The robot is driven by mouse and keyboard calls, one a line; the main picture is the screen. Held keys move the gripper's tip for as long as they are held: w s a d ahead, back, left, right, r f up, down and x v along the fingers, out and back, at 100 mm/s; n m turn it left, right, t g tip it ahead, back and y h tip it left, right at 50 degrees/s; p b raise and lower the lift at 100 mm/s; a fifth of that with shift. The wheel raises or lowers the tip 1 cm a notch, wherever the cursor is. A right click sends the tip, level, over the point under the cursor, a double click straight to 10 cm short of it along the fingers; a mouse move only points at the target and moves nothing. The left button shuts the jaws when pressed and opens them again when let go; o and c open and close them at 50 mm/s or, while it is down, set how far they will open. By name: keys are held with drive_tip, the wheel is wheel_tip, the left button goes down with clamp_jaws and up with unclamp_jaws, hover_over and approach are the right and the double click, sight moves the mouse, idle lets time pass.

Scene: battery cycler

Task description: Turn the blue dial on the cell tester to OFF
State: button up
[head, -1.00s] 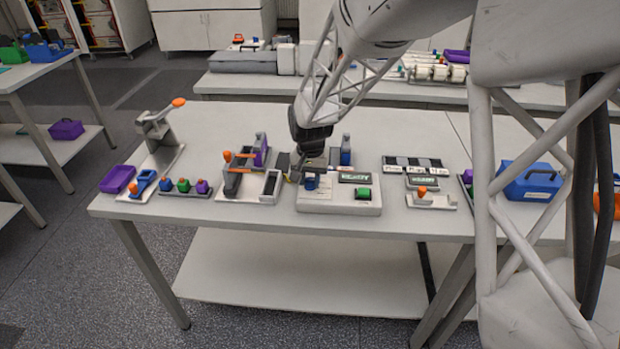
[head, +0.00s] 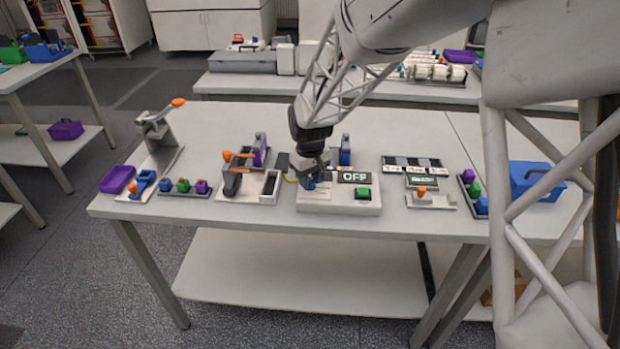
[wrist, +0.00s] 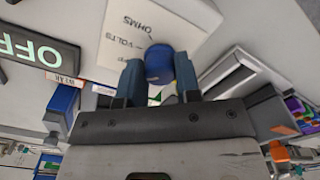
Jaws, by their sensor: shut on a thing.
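The cell tester (head: 338,207) is a pale box on the table, with a green button (head: 362,193) at its right. Its display (head: 354,177) reads OFF in the head view, and OFF also shows on the display in the wrist view (wrist: 38,50). The blue dial (head: 309,184) sits at the tester's left, partly hidden by my gripper. In the wrist view the dial (wrist: 159,66) lies between my two fingers. My gripper (wrist: 158,82) is shut on the dial. Printed words OHMS and VOLTS show beside the dial; its pointer is not clear.
A fixture with an orange handle (head: 232,182) stands close left of the tester. A small panel with an orange knob (head: 424,200) stands to the right. A blue toolbox (head: 536,181) is farther right.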

idle(0.4)
drive_tip(key=o, duration=0.9)
drive_tip(key=shift+o, duration=0.2)
drive_tip(key=shift+r, duration=0.1)
drive_tip(key=shift+r, duration=3.8)
